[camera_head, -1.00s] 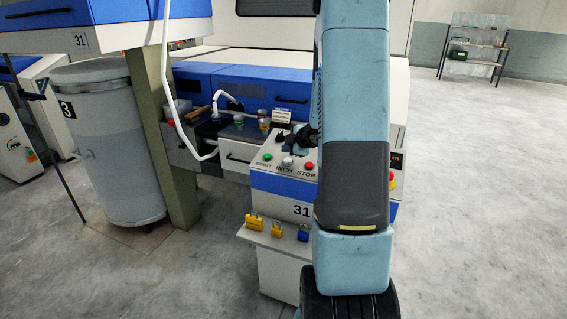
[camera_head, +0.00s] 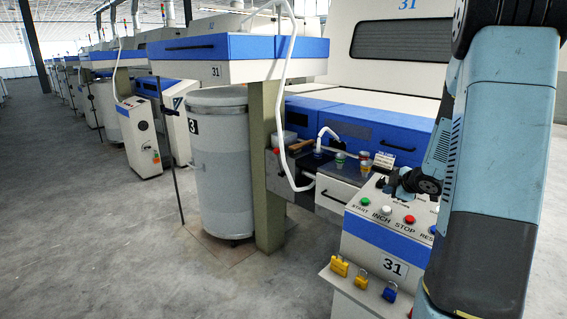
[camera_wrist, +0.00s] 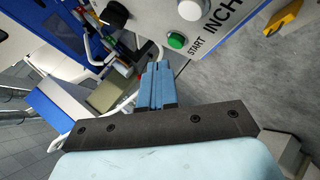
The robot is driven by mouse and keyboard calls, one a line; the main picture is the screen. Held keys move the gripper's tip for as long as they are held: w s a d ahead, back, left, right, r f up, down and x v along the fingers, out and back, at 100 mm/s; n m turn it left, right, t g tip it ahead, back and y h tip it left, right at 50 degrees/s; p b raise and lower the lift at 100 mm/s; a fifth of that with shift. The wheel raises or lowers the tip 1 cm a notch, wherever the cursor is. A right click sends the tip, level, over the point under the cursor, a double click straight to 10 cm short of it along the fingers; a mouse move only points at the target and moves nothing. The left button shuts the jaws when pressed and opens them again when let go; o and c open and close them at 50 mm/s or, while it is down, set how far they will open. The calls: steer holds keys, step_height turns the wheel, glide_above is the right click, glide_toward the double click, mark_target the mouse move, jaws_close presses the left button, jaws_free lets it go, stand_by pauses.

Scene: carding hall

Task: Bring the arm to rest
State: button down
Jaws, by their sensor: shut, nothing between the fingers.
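My gripper (camera_wrist: 157,88) shows in the wrist view with its two blue fingers together and nothing between them. It is in front of the machine's control panel, near the green START button (camera_wrist: 176,41). I cannot tell the exact gap, but no contact shows. In the head view my arm stands bent at the right edge and hides the right part of the control panel (camera_head: 367,229). A dark end part of my arm reaches over the panel from the right; the fingers cannot be made out there.
Yellow and blue padlocks (camera_head: 339,266) sit on a ledge below the panel. Small jars (camera_head: 364,160) and a white hose (camera_head: 287,95) are left of the panel. A grey can (camera_head: 219,165) stands beside a post (camera_head: 266,160). Open concrete floor (camera_head: 90,220) lies at the left.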

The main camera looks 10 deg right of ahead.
steer(key=s+a+r+m+h, duration=0.2)
steer(key=s+r+m, duration=0.1)
steer(key=r, duration=0.2)
steer(key=s+a+r+m+g+h, duration=0.1)
steer(key=s+a+r+m, duration=0.1)
steer(key=s+a+r, duration=0.3)
steer(key=s+r+m+h, duration=0.2)
steer(key=r+m, duration=0.1)
steer(key=r, duration=0.3)
steer(key=s+a+r+m+g+y, duration=0.1)
steer(key=s+a+m+g+y, duration=0.1)
steer(key=s+a, duration=0.5)
steer(key=s+a+r+m+g+y, duration=0.1)
steer(key=s+a+m, duration=0.3)
steer(key=s, duration=1.2)
steer(key=a, duration=0.4)
steer(key=shift+a+r+g+y, duration=0.25)
steer(key=shift+a+g+y, duration=0.05)
steer(key=shift+g+y, duration=0.1)
steer(key=shift+w+d, duration=0.1)
